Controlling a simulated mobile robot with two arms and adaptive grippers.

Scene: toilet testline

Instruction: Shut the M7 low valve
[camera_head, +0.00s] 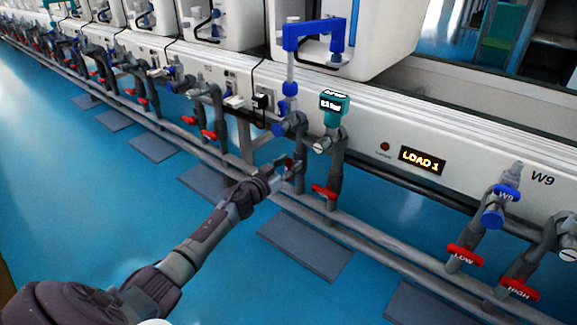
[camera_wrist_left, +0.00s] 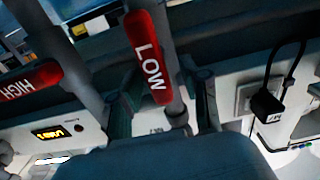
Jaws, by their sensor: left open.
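The low valve's red handle (camera_wrist_left: 148,57), marked LOW, shows large in the left wrist view. It lies nearly along its grey pipe (camera_wrist_left: 172,75), slightly tilted. In the head view only a small red part of this handle (camera_head: 289,163) shows at my gripper. My left gripper (camera_head: 284,171) is at the pipe, open. In the wrist view its fingers (camera_wrist_left: 163,98) stand on either side of the handle's lower end and pipe; I cannot tell if they touch. I cannot read an M7 label. My right gripper is not in view.
The neighbouring red HIGH handle (camera_wrist_left: 28,81) lies across its pipe; it also shows in the head view (camera_head: 323,191). A teal gauge (camera_head: 334,108) and a blue clamp (camera_head: 315,35) stand above. A W9 station with red handles (camera_head: 465,256) is at right. Blue floor is open in front.

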